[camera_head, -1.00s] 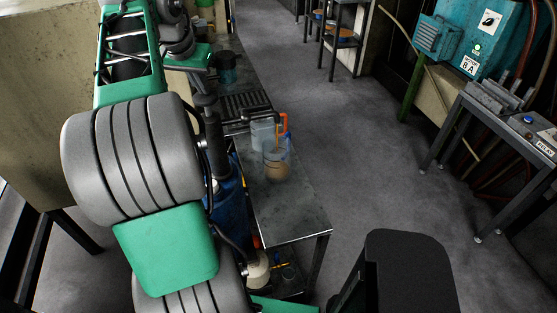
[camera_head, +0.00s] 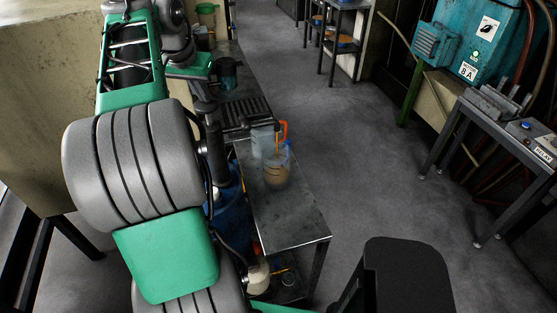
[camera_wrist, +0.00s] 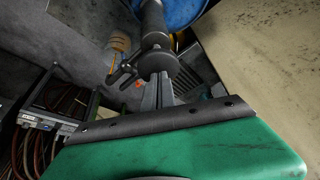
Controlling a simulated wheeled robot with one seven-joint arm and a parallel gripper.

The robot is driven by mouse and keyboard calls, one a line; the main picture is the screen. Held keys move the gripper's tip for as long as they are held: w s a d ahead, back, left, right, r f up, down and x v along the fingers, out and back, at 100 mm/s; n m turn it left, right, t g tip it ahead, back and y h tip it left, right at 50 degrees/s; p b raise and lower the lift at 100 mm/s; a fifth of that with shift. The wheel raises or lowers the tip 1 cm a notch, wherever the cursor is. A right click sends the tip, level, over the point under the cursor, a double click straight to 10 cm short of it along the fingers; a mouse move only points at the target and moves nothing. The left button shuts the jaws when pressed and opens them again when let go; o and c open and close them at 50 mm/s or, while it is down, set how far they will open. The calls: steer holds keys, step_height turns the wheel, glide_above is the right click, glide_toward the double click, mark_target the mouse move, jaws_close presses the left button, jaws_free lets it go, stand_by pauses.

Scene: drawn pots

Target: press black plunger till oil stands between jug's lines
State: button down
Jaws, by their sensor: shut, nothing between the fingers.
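My gripper (camera_wrist: 158,88) is shut and empty; its fingertips meet or almost meet the round top of the black plunger (camera_wrist: 157,62) in the wrist view. The pump stands at the blue drum (camera_head: 228,205), which also shows in the wrist view (camera_wrist: 185,10). The black spout (camera_head: 262,124) reaches over the bench. Below its end a thin orange-brown streak, which looks like oil, runs toward the clear jug (camera_head: 276,174). That jug has a blue handle and brown oil in its lower part. Its lines are too small to read.
Another clear jug (camera_head: 262,143) with an orange handle stands behind the first on the metal bench (camera_head: 290,215). A dark pot (camera_head: 228,72) stands farther back. A teal cabinet (camera_head: 465,45) and a side table (camera_head: 500,120) are at right. The grey floor between is clear.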

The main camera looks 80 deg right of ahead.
mark_target(203, 105)
steer(key=shift+b, duration=0.3)
steer(key=shift+p, duration=0.4)
stand_by(1.1)
steer(key=shift+r, duration=0.1)
stand_by(0.3)
step_height(203, 105, down, 5)
steer(key=b, duration=0.4)
step_height(203, 105, up, 5)
steer(key=p, duration=0.4)
steer(key=shift+p, duration=0.35)
